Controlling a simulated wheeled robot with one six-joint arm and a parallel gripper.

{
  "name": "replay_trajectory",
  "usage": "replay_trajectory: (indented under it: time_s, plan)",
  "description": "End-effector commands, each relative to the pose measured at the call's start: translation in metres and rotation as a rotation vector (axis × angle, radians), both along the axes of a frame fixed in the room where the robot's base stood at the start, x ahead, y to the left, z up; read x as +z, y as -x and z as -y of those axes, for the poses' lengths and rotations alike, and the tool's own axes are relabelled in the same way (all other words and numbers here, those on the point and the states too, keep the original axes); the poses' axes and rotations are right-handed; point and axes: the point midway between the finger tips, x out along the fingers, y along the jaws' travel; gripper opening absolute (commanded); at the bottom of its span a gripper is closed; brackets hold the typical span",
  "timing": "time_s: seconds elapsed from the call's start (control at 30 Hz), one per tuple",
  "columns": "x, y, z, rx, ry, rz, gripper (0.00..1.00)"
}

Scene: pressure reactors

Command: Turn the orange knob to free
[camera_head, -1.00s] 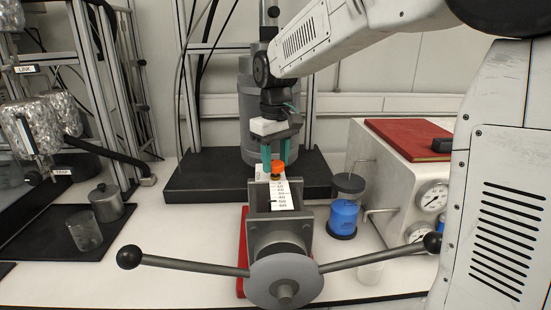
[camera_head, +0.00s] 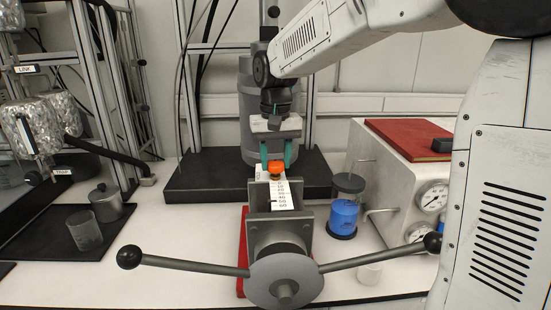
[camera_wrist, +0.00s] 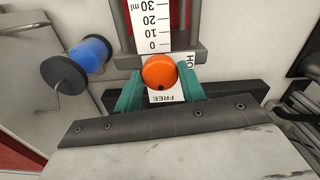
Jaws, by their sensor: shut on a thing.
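The orange knob (camera_head: 276,167) sits at the rear end of the white ml scale (camera_head: 283,192) on the grey press. In the wrist view, the knob (camera_wrist: 160,70) lies between the teal fingertips of my gripper (camera_wrist: 161,84), which is shut on it from above. A small dark mark on the knob's rim faces the FREE label (camera_wrist: 167,98). A second label (camera_wrist: 189,62), of which only "HO" shows, is beside the knob and partly covered by a finger. My gripper (camera_head: 277,160) points down in the head view.
The press has a round hub (camera_head: 285,281) with two long lever handles in front. A blue-filled container (camera_head: 344,216) and a white box with gauges and a red top (camera_head: 408,137) stand right. A metal pot (camera_head: 105,203) and glass beaker (camera_head: 84,230) stand left.

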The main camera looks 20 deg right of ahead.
Motion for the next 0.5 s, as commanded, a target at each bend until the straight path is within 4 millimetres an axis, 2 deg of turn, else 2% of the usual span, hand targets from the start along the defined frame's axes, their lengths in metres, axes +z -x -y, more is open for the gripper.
replay_trajectory:
  time_s: [0.3,0.33,0.4,0.5]
  plan:
    - [0.0008,-0.0002,-0.0002,-0.002,-0.001,0.002,0.17]
    - [0.0008,-0.0002,-0.0002,-0.002,-0.001,0.002,0.42]
    - [0.0007,-0.0002,-0.0002,-0.002,-0.001,0.001,0.61]
    - [0.0005,-0.0002,-0.0001,-0.002,-0.001,0.001,0.61]
